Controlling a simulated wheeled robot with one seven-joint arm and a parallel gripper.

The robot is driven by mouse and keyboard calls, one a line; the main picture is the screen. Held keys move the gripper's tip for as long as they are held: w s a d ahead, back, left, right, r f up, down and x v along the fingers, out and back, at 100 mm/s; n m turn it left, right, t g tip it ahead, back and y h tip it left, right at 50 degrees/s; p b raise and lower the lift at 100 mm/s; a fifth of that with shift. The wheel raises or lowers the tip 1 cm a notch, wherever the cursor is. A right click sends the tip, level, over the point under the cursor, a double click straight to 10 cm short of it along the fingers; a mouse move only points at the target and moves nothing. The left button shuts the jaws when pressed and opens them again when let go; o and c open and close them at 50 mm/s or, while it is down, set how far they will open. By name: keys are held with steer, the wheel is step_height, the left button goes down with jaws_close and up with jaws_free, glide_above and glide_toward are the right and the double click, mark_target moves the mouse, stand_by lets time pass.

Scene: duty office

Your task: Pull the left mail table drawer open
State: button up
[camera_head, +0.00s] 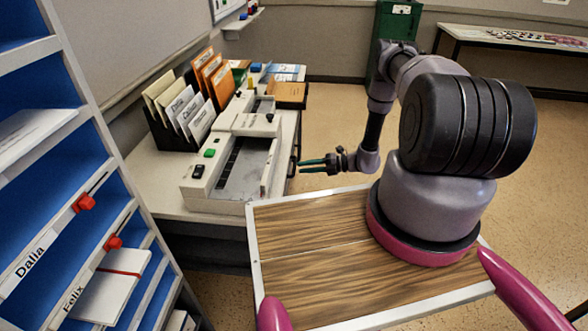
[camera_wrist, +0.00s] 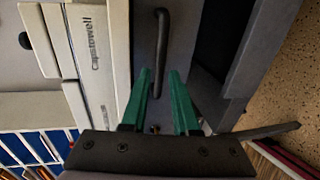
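The mail table (camera_head: 165,208) stands left of centre in the head view, with a long pale machine on top. A grey drawer front (camera_wrist: 145,35) with a dark bar handle (camera_wrist: 161,45) fills the upper middle of the wrist view. The handle also shows at the table's right side in the head view (camera_head: 292,167). My gripper (camera_head: 302,165) reaches left to this side, its green fingers apart. In the wrist view the fingertips (camera_wrist: 159,74) appear on either side of the handle's lower end, with gaps showing. I cannot tell how deep the handle sits between them.
A pale machine (camera_head: 240,165) and folder rack (camera_head: 180,120) occupy the tabletop. A blue sorting shelf (camera_head: 60,170) stands close on the left. A dark gap and another grey panel (camera_wrist: 258,60) lie right of the drawer front in the wrist view. Floor (camera_head: 335,125) beyond my gripper is clear.

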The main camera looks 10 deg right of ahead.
mark_target(294, 166)
steer(key=shift+x, duration=2.3)
steer(key=shift+c, duration=0.3)
jaws_close()
